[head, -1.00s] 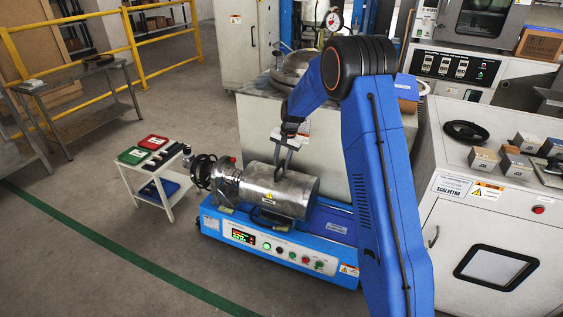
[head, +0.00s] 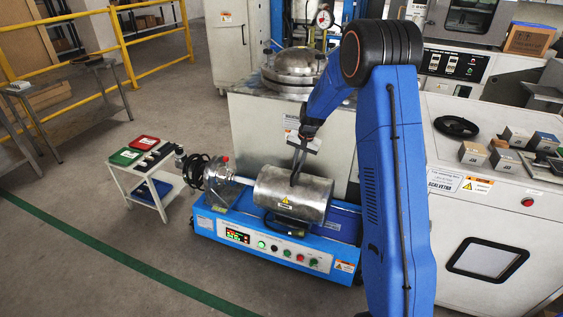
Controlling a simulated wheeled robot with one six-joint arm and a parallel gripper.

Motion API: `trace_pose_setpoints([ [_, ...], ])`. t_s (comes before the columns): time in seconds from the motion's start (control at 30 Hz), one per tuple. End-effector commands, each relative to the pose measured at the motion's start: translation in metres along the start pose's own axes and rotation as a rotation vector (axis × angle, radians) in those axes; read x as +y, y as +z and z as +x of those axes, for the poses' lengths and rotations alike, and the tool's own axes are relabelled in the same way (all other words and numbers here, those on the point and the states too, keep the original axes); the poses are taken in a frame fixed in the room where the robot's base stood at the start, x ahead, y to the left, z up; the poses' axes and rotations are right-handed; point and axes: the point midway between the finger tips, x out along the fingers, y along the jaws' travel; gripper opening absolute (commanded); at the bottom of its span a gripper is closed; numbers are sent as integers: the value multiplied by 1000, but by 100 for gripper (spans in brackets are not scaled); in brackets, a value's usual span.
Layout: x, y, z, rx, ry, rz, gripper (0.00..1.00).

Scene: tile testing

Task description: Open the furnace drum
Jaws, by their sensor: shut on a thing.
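The furnace drum (head: 313,205) is a silver metal cylinder lying on its side on a blue base unit (head: 262,243). A gap separates its left end from the metal end fitting (head: 219,184), and a thin pale tube (head: 245,181) shows across that gap. My gripper (head: 296,180) comes down from behind and above and is shut at the top of the drum. The exact part between its fingers is too small to tell.
A small white cart (head: 148,183) with red and green trays stands left of the base unit. A grey cabinet (head: 250,125) is close behind the drum. A white cabinet (head: 495,215) stands to the right. The floor in front is clear.

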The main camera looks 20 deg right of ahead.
Motion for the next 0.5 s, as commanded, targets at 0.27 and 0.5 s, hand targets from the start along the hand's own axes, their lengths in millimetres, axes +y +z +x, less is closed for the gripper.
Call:
trace_pose_setpoints([
  [0.27, 88, -1, -18, 2, 0, 6, 0],
  [0.5, 137, -1, -28, 2, -1, 4, 0],
])
